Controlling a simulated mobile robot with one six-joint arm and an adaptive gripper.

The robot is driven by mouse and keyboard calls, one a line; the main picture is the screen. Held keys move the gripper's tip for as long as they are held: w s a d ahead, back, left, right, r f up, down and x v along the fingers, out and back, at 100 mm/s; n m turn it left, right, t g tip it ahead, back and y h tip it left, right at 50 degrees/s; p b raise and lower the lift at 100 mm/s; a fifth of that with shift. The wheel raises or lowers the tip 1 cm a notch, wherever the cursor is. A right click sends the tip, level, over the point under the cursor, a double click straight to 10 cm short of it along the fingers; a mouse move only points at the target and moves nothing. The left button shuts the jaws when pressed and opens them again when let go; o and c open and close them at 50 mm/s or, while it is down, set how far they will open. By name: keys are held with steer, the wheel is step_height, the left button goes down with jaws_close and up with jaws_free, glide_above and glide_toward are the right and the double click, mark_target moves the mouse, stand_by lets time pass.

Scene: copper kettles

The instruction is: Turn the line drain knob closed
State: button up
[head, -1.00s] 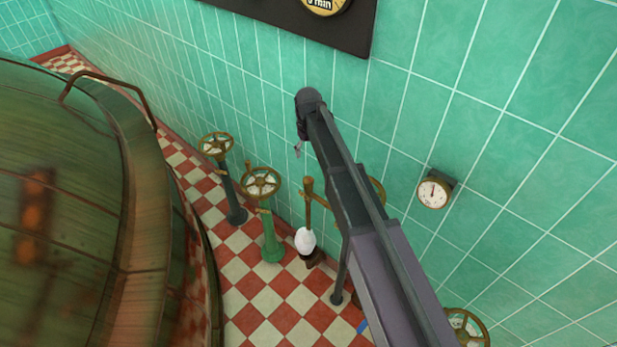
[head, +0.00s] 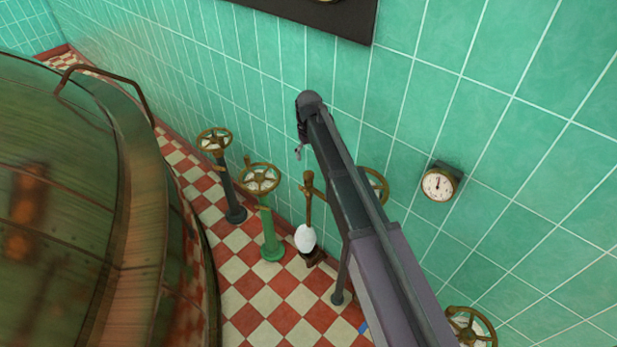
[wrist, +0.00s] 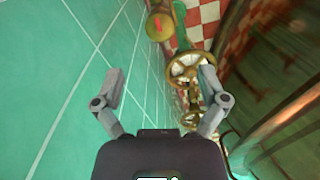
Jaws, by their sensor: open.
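My gripper (wrist: 160,85) is open and empty in the wrist view, its two fingers spread wide. In the head view its tip (head: 299,152) hangs below the dark wrist, mostly hidden. Several brass handwheels stand below it: one on a dark post (head: 214,141), one on a green post (head: 259,178), and one partly behind my arm (head: 376,185). A brass T-shaped handle (head: 309,188) rises above a white bulb (head: 305,238). In the wrist view a spoked brass wheel (wrist: 188,68) lies beyond the right finger. I cannot tell which of these is the line drain knob.
A large green-brown kettle (head: 70,190) with a copper rim fills the left. A green tiled wall (head: 530,130) carries a round gauge (head: 438,184) and a dark board (head: 330,18). Another handwheel (head: 470,327) is at lower right. The checkered floor (head: 270,305) between is open.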

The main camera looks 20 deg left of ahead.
mark_target(308, 173)
steer(key=shift+f+b, duration=4.45)
steer(key=shift+f, duration=0.25)
steer(key=c, duration=1.1)
